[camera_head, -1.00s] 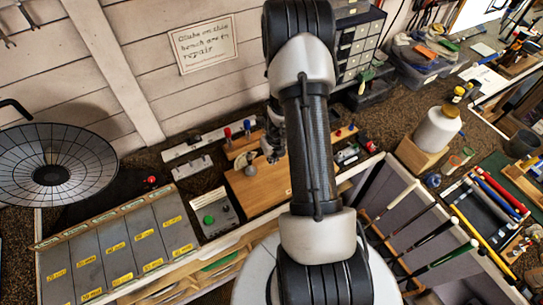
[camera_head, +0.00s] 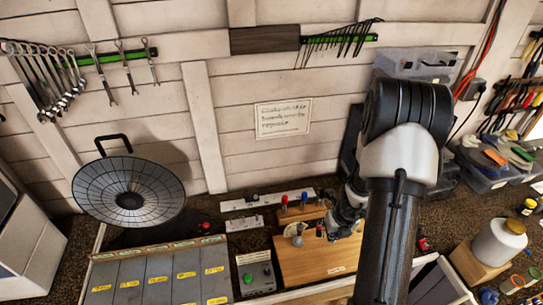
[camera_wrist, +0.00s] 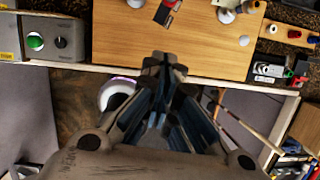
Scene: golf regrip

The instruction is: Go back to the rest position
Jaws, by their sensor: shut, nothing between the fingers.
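My gripper (camera_wrist: 163,70) is in the middle of the wrist view, its fingers together and nothing between them. It points toward the front edge of a wooden board (camera_wrist: 200,35). In the head view my arm comes up on the right and folds down behind itself. Its wrist is over the right part of the wooden board (camera_head: 310,265); the fingertips are hidden or too small to tell there.
A control box with a green button (camera_head: 256,274) sits beside the board. A white jar (camera_head: 497,243) stands at right. Wrenches (camera_head: 45,75) hang on the wall.

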